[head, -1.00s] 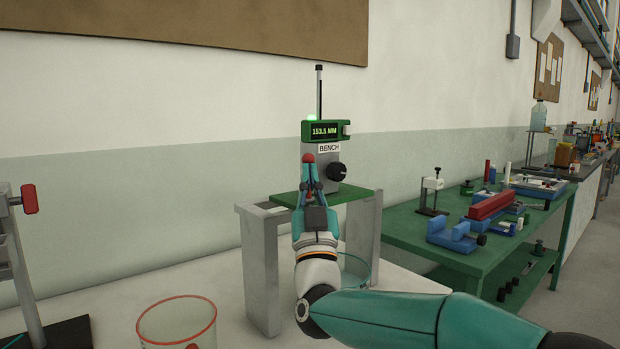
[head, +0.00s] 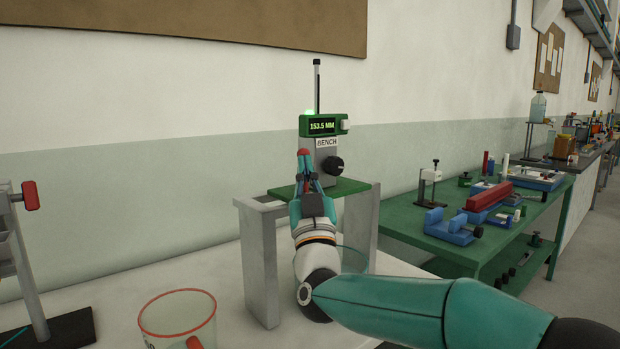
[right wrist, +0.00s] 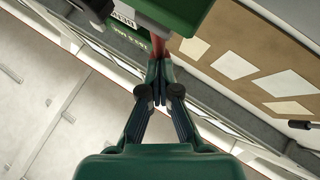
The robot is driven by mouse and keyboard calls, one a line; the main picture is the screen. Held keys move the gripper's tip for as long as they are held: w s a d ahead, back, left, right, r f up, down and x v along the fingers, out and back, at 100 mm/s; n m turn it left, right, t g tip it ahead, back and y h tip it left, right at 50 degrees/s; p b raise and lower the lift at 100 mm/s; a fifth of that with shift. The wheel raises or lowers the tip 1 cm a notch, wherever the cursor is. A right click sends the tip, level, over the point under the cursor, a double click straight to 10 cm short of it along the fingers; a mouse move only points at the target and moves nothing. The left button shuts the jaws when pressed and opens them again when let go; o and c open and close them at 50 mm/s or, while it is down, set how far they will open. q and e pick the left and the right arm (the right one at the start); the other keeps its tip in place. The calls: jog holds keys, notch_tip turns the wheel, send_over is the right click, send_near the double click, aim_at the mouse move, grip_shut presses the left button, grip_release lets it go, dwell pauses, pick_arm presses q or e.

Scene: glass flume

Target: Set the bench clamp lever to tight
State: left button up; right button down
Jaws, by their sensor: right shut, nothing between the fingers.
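The bench clamp is a grey upright body (head: 326,165) with the label BENCH, a green display reading 153.5 MM and a black knob (head: 333,164) on its right side. Its red-tipped lever (head: 304,154) shows at the front left of the body, partly hidden by my fingers. In the right wrist view the red lever (right wrist: 233,59) runs just beyond my fingertips. My right gripper (head: 308,172) is shut and empty, its fingertips pointing up at the lever, close to it or touching; I cannot tell which. My left gripper is out of view.
The clamp stands on a green plate (head: 352,186) on a grey stand (head: 262,265). A red-rimmed glass beaker (head: 177,318) is at the lower left. A post with a red handle (head: 30,195) stands at far left. A green table (head: 405,222) with blue and red fixtures is at right.

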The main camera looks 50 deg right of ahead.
jog(key=s+a+r+b+v, duration=0.1)
jog(key=r+b+v, duration=0.1)
jog(key=v, duration=1.1)
jog(key=shift+a+b, duration=0.2)
jog(key=shift+b, duration=0.55)
